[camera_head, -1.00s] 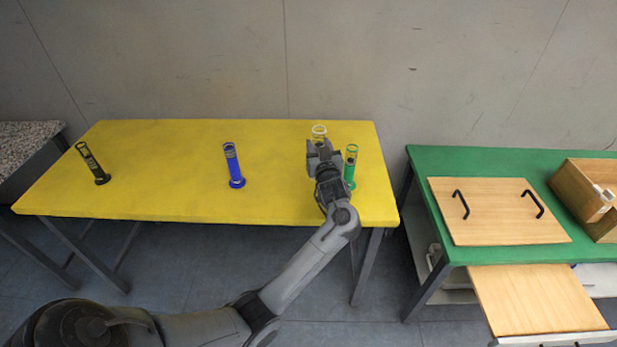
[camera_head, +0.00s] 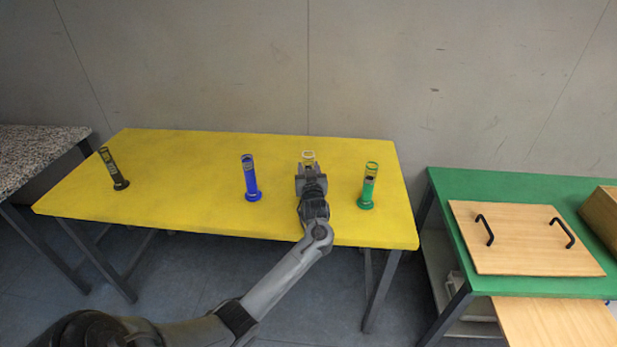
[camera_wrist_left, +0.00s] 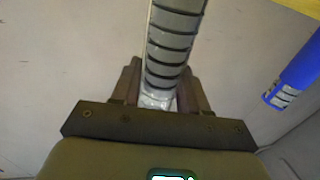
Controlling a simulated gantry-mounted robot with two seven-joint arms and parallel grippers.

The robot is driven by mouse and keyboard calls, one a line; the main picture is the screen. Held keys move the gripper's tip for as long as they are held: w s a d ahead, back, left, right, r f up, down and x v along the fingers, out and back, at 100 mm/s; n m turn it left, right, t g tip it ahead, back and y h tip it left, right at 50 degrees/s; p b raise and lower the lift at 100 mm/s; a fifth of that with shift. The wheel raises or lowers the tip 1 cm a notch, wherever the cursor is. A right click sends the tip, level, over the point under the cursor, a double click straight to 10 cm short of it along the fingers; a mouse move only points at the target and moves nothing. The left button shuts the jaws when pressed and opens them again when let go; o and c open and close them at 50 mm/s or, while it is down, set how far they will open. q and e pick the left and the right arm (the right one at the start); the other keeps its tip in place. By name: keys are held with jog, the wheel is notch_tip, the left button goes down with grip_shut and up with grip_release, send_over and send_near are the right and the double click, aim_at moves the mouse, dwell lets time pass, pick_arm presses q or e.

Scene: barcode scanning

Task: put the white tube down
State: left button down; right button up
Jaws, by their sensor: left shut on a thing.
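My left gripper (camera_head: 309,172) is shut on the white tube (camera_head: 309,157), whose clear rim shows just beyond the jaws in the head view. In the left wrist view the tube (camera_wrist_left: 173,40), clear with dark rings, runs up from between the gripper's fingers (camera_wrist_left: 158,98). The gripper is over the yellow table (camera_head: 210,210), between the blue tube and the green tube. The tube's lower part is hidden in the head view, so I cannot tell whether it touches the table. My right gripper is not in view.
The blue tube (camera_head: 250,178) stands left of the gripper and also shows in the left wrist view (camera_wrist_left: 297,70). The green tube (camera_head: 369,187) stands close on the right. A black tube (camera_head: 113,170) is far left. A green table (camera_head: 450,220) with a wooden lid (camera_head: 525,250) is right.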

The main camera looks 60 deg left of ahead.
pick_arm(q)
jog(key=shift+f, duration=1.15)
jog(key=shift+f+b, duration=0.15)
jog(key=shift+b, duration=0.15)
jog(key=c, duration=0.6)
grip_release()
jog(key=shift+o, duration=0.2)
